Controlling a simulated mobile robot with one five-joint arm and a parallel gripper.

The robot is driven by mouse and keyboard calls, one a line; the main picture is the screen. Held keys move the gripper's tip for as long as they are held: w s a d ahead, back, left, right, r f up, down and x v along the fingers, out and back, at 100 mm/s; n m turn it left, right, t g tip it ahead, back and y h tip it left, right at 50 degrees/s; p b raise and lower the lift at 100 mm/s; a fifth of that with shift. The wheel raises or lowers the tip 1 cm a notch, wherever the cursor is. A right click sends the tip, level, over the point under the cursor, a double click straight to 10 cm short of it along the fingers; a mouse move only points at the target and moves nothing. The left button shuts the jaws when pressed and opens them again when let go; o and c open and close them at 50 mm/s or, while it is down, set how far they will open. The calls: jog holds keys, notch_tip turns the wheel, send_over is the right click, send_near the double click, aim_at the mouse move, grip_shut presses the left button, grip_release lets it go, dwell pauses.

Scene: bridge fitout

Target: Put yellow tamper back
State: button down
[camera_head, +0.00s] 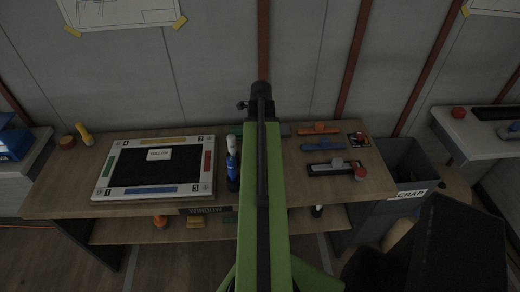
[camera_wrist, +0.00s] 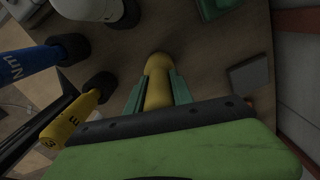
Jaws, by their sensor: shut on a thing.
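In the wrist view my gripper (camera_wrist: 153,92) is shut on a yellow, round-ended piece (camera_wrist: 158,80), which looks like the yellow tamper's handle. The green fingers lie on both sides of it. Its lower end is hidden by the gripper. It is over or on the wooden bench (camera_wrist: 215,60); I cannot tell whether it touches. In the head view my green arm hides the gripper and the held piece.
Close by in the wrist view are a marked yellow tool (camera_wrist: 75,118), a blue tool (camera_wrist: 28,62) and a white tool (camera_wrist: 88,8). The bench (camera_head: 60,195) carries a framed board (camera_head: 205,185) left and coloured handles (camera_head: 320,128) right. A scrap bin (camera_head: 405,160) stands right.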

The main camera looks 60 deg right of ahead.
jog(key=shift+r, duration=0.1)
jog(key=shift+f, duration=0.3)
jog(key=c, duration=1.1)
grip_release()
jog(key=shift+r, duration=0.15)
notch_tip(320, 180, up, 12)
jog(key=p, duration=1.2)
jog(key=shift+r+p, duration=0.25)
jog(key=shift+p, duration=0.05)
jog(key=shift+f, duration=0.1)
